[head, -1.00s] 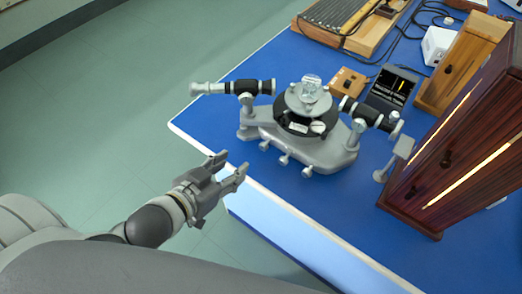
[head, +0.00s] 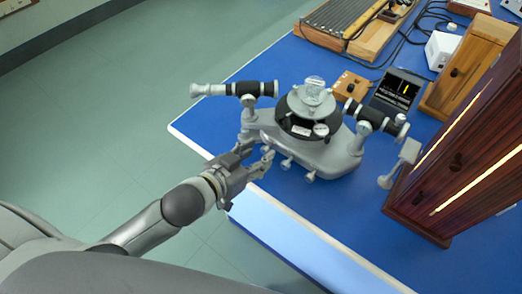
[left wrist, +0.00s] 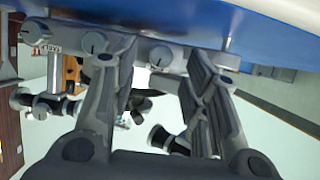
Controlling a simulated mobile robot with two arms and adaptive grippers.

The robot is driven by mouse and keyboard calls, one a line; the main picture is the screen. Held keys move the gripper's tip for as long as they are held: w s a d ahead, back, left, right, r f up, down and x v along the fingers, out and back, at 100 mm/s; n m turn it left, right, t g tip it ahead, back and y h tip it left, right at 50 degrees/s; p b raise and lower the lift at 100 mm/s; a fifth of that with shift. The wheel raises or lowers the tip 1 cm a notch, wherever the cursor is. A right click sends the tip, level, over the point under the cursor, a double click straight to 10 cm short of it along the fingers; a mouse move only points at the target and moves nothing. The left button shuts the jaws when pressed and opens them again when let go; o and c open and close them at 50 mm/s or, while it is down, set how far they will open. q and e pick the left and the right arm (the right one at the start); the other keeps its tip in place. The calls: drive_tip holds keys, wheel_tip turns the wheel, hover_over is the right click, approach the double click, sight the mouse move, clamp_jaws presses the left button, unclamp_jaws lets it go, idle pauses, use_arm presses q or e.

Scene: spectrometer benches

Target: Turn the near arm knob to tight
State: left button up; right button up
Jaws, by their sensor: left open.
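The grey spectrometer (head: 325,150) stands on the blue bench top, with a row of small round grey knobs along its front edge. In the head view a middle knob (head: 286,163) and a right knob (head: 310,177) stand clear. My left gripper (head: 257,152) is open at the front left of the base and hides much of the leftmost knob. In the left wrist view a knob with a dark pointer line (left wrist: 160,55) shows between the spread fingers of my left gripper (left wrist: 165,58), apart from both. I cannot tell which knob is the near arm knob. My right gripper is not in view.
A dark wooden cabinet (head: 470,130) stands to the right. A small wooden block (head: 350,86), a dark display (head: 396,90) and a wooden-based rack (head: 340,20) lie behind. The bench's white front edge (head: 285,225) runs below the spectrometer.

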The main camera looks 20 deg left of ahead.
sight(265, 150)
use_arm(q)
drive_tip(key=shift+x, duration=1.25)
clamp_jaws()
